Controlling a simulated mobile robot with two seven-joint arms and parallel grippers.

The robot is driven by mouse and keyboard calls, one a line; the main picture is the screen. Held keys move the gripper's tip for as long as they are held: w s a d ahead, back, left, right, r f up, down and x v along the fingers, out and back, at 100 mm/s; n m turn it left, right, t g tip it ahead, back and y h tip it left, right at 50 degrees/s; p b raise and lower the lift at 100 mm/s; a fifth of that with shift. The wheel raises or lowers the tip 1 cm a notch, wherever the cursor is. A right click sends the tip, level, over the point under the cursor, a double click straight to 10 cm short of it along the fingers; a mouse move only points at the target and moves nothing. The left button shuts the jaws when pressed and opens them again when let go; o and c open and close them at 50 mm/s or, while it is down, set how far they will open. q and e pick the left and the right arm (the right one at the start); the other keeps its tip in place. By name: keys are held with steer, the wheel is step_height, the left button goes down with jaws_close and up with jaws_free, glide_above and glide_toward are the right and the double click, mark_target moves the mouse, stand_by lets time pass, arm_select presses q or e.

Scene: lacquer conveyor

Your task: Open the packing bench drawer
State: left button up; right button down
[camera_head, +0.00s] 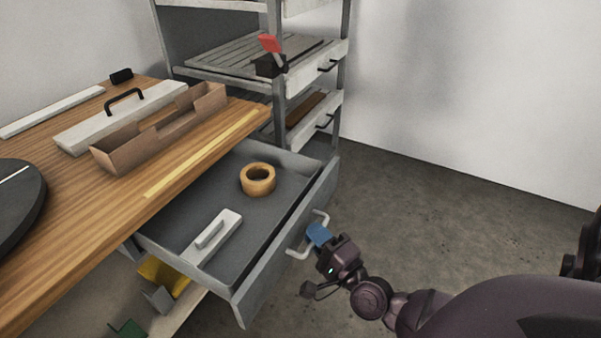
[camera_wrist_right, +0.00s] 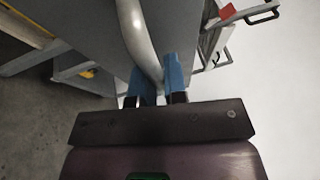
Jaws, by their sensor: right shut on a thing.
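The packing bench drawer (camera_head: 283,243) is grey and stands pulled out from under the wooden bench top (camera_head: 85,225). Its light curved handle (camera_head: 298,254) is on the front panel. My right gripper (camera_head: 317,234) has blue fingertips and is shut on the handle. In the right wrist view the handle (camera_wrist_right: 138,38) runs down between the two blue fingers (camera_wrist_right: 157,82), beside the grey drawer front (camera_wrist_right: 85,30). A roll of tan tape (camera_head: 258,180) and a white handled tool (camera_head: 212,236) lie in the drawer. My left gripper is not in view.
A grey shelf rack (camera_head: 341,125) with drawers stands behind the bench. An open cardboard box (camera_head: 120,158) and a white board with a black handle (camera_head: 75,138) are on the bench. Bare floor (camera_head: 430,190) lies right of the drawer.

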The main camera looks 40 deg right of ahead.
steer(key=shift+s+d, duration=0.1)
steer(key=shift+s, duration=0.25)
steer(key=c, duration=1.2)
jaws_free()
steer(key=shift+s+a+f, duration=0.1)
steer(key=shift+s+f, duration=0.2)
steer(key=shift+s, duration=1.45)
steer(key=shift+s+a+f, duration=0.1)
steer(key=shift+s+f, duration=0.2)
steer(key=shift+s, duration=1.5)
steer(key=shift+s+a+f, duration=0.1)
steer(key=shift+s+f, duration=0.2)
steer(key=shift+s, duration=1.45)
